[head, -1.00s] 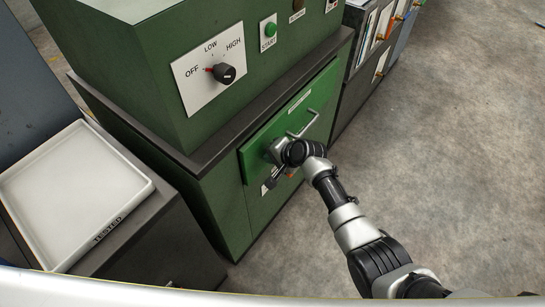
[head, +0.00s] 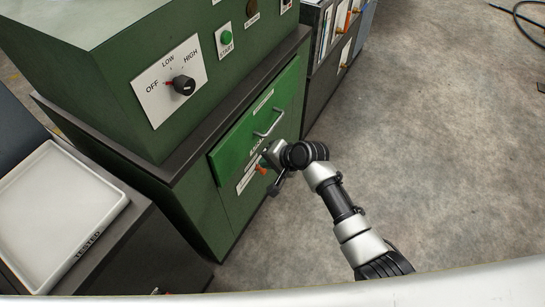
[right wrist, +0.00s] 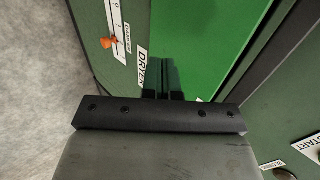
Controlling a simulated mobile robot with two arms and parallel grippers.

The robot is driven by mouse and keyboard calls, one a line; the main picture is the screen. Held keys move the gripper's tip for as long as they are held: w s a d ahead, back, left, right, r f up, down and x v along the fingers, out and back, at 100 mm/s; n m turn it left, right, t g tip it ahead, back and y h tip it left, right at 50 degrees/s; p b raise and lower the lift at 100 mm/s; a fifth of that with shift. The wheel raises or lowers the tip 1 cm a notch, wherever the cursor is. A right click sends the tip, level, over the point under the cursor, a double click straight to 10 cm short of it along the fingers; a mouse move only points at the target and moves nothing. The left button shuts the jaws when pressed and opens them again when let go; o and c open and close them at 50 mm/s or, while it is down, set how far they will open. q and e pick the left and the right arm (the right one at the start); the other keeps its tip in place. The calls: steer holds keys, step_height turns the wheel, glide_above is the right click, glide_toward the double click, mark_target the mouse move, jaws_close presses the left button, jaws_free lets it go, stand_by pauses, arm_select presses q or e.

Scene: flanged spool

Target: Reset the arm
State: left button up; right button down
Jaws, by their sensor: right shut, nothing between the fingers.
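My right gripper (head: 268,157) is in front of the green cabinet, just below the handle (head: 268,123) of the bright green drawer (head: 238,142). It is apart from the handle. In the right wrist view its two dark fingers (right wrist: 163,80) are together with nothing between them, over the drawer face (right wrist: 205,45) beside a white "DRYER" label (right wrist: 150,72). The drawer looks shut. My left gripper is in neither view.
An orange lever (head: 262,170) on a white plate sits by the gripper; it also shows in the right wrist view (right wrist: 107,42). The machine above has a dial (head: 184,85) and a START button (head: 226,38). A white "TESTED" tray (head: 60,205) stands left.

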steer(key=shift+v, duration=1.1)
steer(key=s+d+f+n+g+h, duration=0.1)
steer(key=s+d+f+h, duration=0.1)
steer(key=s+d+f, duration=0.5)
steer(key=s+d+f+n+h, duration=0.1)
steer(key=s+f, duration=0.4)
steer(key=f, duration=0.6)
steer(key=s+d+f+n+g+h, duration=0.1)
steer(key=s+d+f+h, duration=0.1)
steer(key=s+d+f, duration=0.5)
steer(key=s+d+f+n+h, duration=0.1)
steer(key=s+f, duration=0.3)
steer(key=s, duration=0.5)
steer(key=s+d+f+n+g+h, duration=0.1)
steer(key=s+d+f+n, duration=0.1)
steer(key=s, duration=0.6)
steer(key=s+d+f+n+g, duration=0.1)
steer(key=s+d+f+n, duration=0.1)
steer(key=s+f, duration=0.4)
steer(key=s+n, duration=0.1)
steer(key=s, duration=0.2)
steer(key=shift+s+h, duration=0.3)
steer(key=shift+h, duration=0.1)
steer(key=shift+d+f, duration=0.1)
